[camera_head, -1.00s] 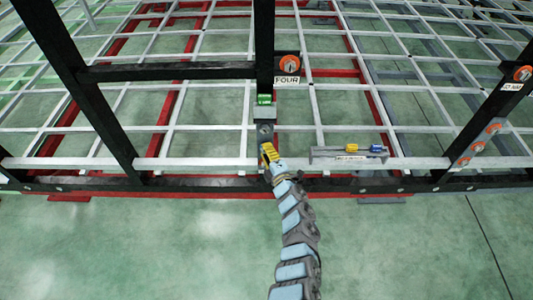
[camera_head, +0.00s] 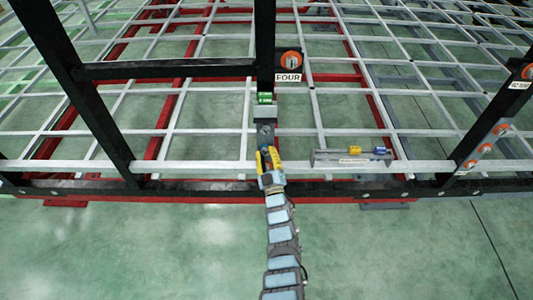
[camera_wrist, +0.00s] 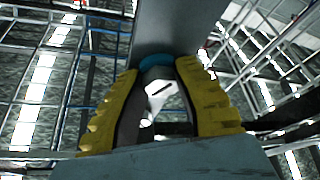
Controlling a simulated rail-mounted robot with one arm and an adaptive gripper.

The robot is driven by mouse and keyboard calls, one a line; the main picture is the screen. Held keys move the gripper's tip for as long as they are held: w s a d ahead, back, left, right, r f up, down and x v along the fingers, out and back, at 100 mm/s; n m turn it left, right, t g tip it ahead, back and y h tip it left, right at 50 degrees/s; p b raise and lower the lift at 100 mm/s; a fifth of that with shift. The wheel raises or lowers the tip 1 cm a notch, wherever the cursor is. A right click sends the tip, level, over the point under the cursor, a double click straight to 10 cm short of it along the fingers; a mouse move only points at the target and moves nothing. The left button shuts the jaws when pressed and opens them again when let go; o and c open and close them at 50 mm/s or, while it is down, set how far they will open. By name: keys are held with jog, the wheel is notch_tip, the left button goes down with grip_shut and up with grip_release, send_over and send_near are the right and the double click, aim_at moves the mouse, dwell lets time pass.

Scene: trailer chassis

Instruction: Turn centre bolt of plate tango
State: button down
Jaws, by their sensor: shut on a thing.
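My gripper (camera_head: 268,158) is at the foot of the middle black post, in front of a small grey plate (camera_head: 266,131). Its two ribbed yellow fingers show in the wrist view (camera_wrist: 158,95). They are shut on a pale bolt-like piece (camera_wrist: 158,90) with a dark slot. A cyan rounded part (camera_wrist: 155,62) sits just above that piece, against a grey flat surface (camera_wrist: 178,25). I cannot read any tango label, so I cannot tell which plate this is.
A plate marked FOUR (camera_head: 288,67) with an orange disc is higher on the post, above a green block (camera_head: 265,98). A grey holder (camera_head: 330,158) carries yellow and blue pieces at right. Another plate (camera_head: 484,146) has orange discs. Black frame bars surround me.

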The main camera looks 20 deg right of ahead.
jog(key=m+h, duration=0.2)
jog(key=m, duration=0.2)
jog(key=m+h, duration=0.3)
jog(key=m, duration=0.2)
jog(key=shift+w+a+r+m+g+b, duration=0.1)
jog(key=shift+r+m+g+b, duration=0.05)
jog(key=shift+m+g+b, duration=0.2)
jog(key=m+h, duration=0.1)
jog(key=m, duration=0.1)
jog(key=m+g+h, duration=0.1)
jog(key=m, duration=0.2)
jog(key=m+g+h, duration=0.1)
jog(key=m, duration=0.2)
jog(key=shift+r+g+h, duration=0.1)
jog(key=shift+g+h, duration=0.15)
jog(key=shift+h, duration=0.05)
jog(key=m+g, duration=0.1)
jog(key=m, duration=0.2)
jog(key=shift+m+h, duration=0.25)
jog(key=shift+h, duration=0.15)
jog(key=m+g, duration=0.1)
jog(key=m, duration=0.2)
jog(key=shift+r+g+h, duration=0.15)
jog(key=shift+g+h, duration=0.25)
jog(key=m+g+p, duration=0.1)
jog(key=m, duration=0.2)
jog(key=m+g+y+p, duration=0.1)
jog(key=m, duration=0.3)
jog(key=shift+a+g, duration=0.1)
jog(key=shift+g, duration=0.2)
